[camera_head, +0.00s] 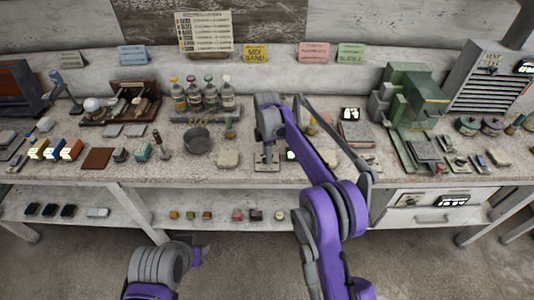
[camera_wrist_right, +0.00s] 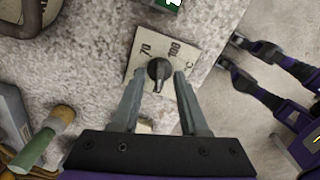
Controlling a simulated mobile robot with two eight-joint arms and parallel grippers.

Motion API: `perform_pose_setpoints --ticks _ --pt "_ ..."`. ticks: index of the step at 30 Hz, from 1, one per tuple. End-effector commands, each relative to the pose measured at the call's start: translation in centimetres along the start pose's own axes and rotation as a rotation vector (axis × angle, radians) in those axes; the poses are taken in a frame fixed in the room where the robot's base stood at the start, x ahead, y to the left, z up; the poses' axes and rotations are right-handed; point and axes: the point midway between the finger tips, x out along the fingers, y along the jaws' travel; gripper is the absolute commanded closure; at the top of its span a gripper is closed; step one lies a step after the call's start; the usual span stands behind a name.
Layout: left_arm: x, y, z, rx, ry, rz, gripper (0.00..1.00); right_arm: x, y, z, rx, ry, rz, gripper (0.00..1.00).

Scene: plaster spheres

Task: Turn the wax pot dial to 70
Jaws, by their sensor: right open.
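The dial is a black knob (camera_wrist_right: 158,70) on a pale plate (camera_wrist_right: 183,38) marked 70, 100 and °C in the right wrist view. The knob's narrow end points down in that picture, away from the numbers; its exact reading is unclear. My right gripper (camera_wrist_right: 167,78) is open, with one fingertip on each side of the knob and small gaps visible. In the head view, my right gripper (camera_head: 267,152) is above the plate (camera_head: 266,167) near the bench's front edge and covers the knob. My left gripper (camera_head: 202,253) is low in front of the bench, its fingers unclear.
A grey pot (camera_head: 198,141) and a pale block (camera_head: 228,158) are to the left. A green machine (camera_head: 412,95) stands right. A green-handled tool (camera_wrist_right: 36,150) lies close by in the wrist view.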

Motion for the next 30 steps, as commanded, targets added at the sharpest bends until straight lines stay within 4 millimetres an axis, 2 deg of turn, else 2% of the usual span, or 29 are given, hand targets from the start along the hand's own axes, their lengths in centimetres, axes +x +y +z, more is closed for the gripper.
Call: perform_pose_setpoints --ticks 6,12,14,30 --pt "-0.01 0.00 -0.01 0.000 0.000 0.000 0.50 0.01 0.01 0.02 0.000 0.000 0.000 0.56" --pt "-0.01 0.00 -0.01 0.000 0.000 0.000 0.50 0.00 0.01 0.01 0.000 0.000 0.000 0.92" --pt "-0.01 0.00 -0.01 0.000 0.000 0.000 0.50 0.00 0.01 0.01 0.000 0.000 0.000 1.00" --pt "0.00 0.00 0.00 0.000 0.000 0.000 0.50 -0.02 0.01 0.01 0.046 0.000 0.000 1.00"
